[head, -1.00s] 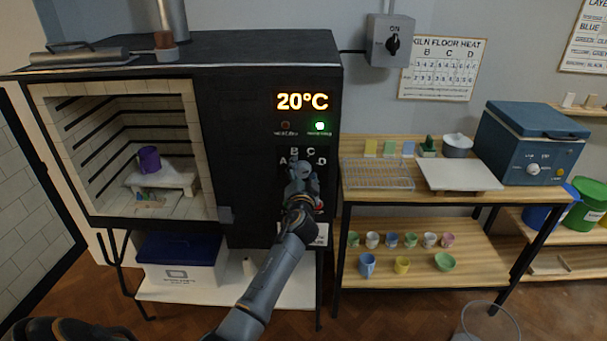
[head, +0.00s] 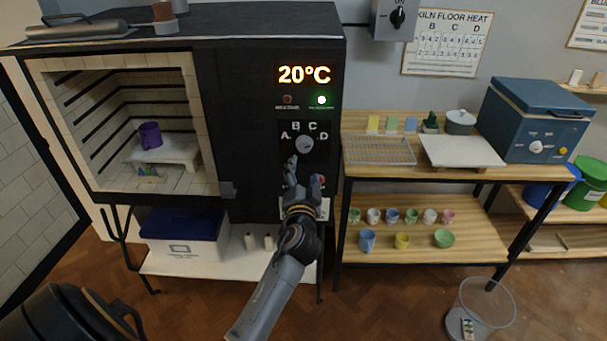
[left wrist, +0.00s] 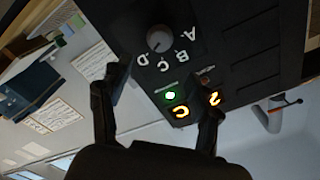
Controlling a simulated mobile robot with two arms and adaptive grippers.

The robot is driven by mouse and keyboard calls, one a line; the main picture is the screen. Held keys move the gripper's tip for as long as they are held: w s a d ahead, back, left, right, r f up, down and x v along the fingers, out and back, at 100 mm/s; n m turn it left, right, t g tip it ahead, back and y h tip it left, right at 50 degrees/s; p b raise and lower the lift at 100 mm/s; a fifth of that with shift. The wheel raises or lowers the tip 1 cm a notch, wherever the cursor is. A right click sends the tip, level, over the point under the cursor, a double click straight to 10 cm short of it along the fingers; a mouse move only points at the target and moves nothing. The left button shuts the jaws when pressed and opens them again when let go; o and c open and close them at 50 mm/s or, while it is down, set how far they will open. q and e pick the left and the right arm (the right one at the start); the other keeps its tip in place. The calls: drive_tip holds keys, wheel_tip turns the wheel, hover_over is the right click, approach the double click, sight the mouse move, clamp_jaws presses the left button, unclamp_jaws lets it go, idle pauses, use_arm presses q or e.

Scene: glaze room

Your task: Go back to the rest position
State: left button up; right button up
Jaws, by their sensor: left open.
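My left gripper (head: 306,176) is open and empty in front of the kiln's black control panel (head: 318,160), just below the dial. The grey round dial (head: 304,145) is clear of the fingers, with letters A, B, C and D around its top. In the left wrist view, the open fingers (left wrist: 166,88) show apart, with the dial (left wrist: 159,39) beyond them. I cannot tell surely which letter the dial points at. The kiln display (head: 304,75) reads 20°C and a green lamp (head: 321,100) is lit below it. My right gripper is not in view.
The kiln chamber (head: 90,120) is open, with a purple mug (head: 150,135) on a white shelf. To the right, a wooden shelf unit (head: 420,250) carries cups and a wire rack (head: 378,150). A clear bin (head: 487,300) stands on the floor at right.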

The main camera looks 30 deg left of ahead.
use_arm(q)
drive_tip(key=shift+s+d, duration=0.1)
drive_tip(key=shift+s, duration=0.05)
idle(0.4)
drive_tip(key=s+d+f+m+g+h, duration=0.1)
drive_tip(key=s+d+f+g+h, duration=0.15)
drive_tip(key=f, duration=1.05)
drive_tip(key=s+d+f+g+h, duration=0.15)
drive_tip(key=s+d+f, duration=0.25)
drive_tip(key=f, duration=0.8)
drive_tip(key=s+d+f+m+g+h, duration=0.1)
drive_tip(key=s+d+f+g+h, duration=0.2)
drive_tip(key=f, duration=1)
drive_tip(key=s+d+f+g+h+b, duration=0.2)
drive_tip(key=s+d+f+g, duration=0.1)
drive_tip(key=s+f, duration=1.5)
drive_tip(key=s+f+n+g, duration=0.1)
drive_tip(key=s+f+g, duration=0.1)
drive_tip(key=s, duration=1)
drive_tip(key=s+f+n+g, duration=0.1)
drive_tip(key=s+f+g, duration=0.1)
drive_tip(key=s, duration=0.9)
drive_tip(key=shift+s+d+f+h, duration=0.3)
drive_tip(key=shift+s+f, duration=0.1)
drive_tip(key=shift+f, duration=0.5)
